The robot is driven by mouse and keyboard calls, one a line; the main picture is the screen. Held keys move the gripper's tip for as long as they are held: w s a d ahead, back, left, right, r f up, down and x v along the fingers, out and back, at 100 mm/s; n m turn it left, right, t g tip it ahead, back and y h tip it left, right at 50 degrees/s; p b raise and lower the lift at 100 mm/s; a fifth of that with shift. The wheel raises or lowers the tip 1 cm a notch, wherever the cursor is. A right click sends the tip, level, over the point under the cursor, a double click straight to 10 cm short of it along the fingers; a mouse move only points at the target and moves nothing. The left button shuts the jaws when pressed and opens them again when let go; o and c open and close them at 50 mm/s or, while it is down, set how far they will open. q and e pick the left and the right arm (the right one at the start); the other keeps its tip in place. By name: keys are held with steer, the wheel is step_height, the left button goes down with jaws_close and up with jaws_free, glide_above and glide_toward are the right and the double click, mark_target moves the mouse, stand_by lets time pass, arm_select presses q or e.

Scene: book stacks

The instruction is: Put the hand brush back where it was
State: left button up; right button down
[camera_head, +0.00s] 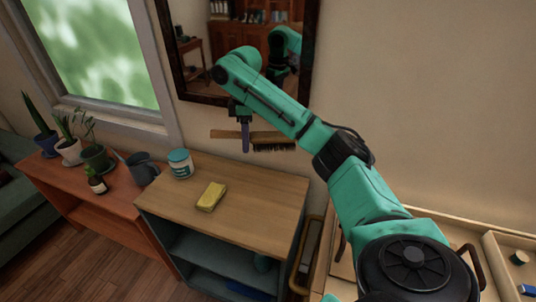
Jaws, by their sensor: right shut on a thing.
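The hand brush (272,141) has a light wooden back and handle and dark bristles facing down. It is held level above the back of the wooden-topped cabinet, below the mirror. My right gripper (245,143) points down and is shut on the brush's wooden part, between handle end and bristles. I cannot tell whether the brush touches the wall behind it. My left gripper is not in view.
The cabinet top (245,214) holds a yellow sponge (211,196) and a white-and-teal tub (180,163), with bare room at right. Potted plants (95,157) and a grey watering can (141,168) stand left. The framed mirror (225,68) hangs behind my arm. A light wooden tray (470,225) lies right.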

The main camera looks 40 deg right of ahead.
mark_target(250, 195)
steer(key=f, duration=1.9)
steer(key=shift+s+a+b, duration=0.3)
steer(key=shift+s+b, duration=0.05)
steer(key=shift+b, duration=0.05)
steer(key=shift+d+f, duration=0.1)
steer(key=shift+f, duration=0.1)
steer(key=c, duration=0.7)
jaws_free()
steer(key=shift+o, duration=0.2)
step_height(250, 195, up, 12)
steer(key=shift+b, duration=0.3)
steer(key=shift+s, duration=0.15)
